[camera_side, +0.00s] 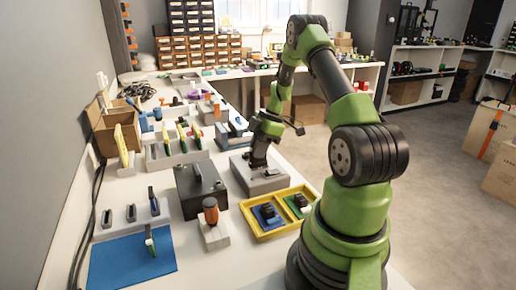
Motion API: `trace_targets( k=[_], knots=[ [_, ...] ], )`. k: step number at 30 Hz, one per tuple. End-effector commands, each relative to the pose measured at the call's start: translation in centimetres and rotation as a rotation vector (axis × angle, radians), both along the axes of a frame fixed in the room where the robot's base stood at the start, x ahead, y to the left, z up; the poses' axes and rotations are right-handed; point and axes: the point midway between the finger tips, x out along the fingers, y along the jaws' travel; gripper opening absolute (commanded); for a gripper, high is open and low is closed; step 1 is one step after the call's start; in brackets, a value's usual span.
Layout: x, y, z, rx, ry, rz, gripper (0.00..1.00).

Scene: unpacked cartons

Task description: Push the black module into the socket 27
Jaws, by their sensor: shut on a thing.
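My gripper (258,164) is dark and points down at the top of a grey block (275,183) in the middle of the table. It is shut on a small dark piece, which I take to be the black module; the fingers and the piece merge into one dark shape. The piece is at the block's top face, but I cannot tell how deep it sits. A dark flat part shows on the block just right of the fingers. No number 27 is readable, and the socket opening is hidden under the gripper.
A yellow tray (247,219) with blue and green pieces stands in front of the block. A black box (200,190) and an orange-handled tool (210,211) in a holder stand to the left. A blue mat (112,262) lies front left. Racks of tools crowd the back.

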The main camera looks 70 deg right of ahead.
Motion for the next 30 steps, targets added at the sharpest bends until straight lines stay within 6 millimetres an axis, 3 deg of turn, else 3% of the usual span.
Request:
trace_targets(
  k=[8, 9, 12, 13, 23, 30],
  knots=[
    [0.0, 0.0, -0.2, 0.0, 0.0, 0.0, 0.0],
    [0.0, 0.0, -0.2, 0.0, 0.0, 0.0, 0.15],
    [0.0, 0.0, -0.2, 0.0, 0.0, 0.0, 0.38],
    [0.0, 0.0, -0.2, 0.0, 0.0, 0.001, 0.4],
    [-0.1, -0.2, 0.3, -0.002, -0.002, 0.0, 0.4],
    [-1.2, -1.4, 4.2, -0.007, -0.004, -0.001, 0.4]
  ],
)
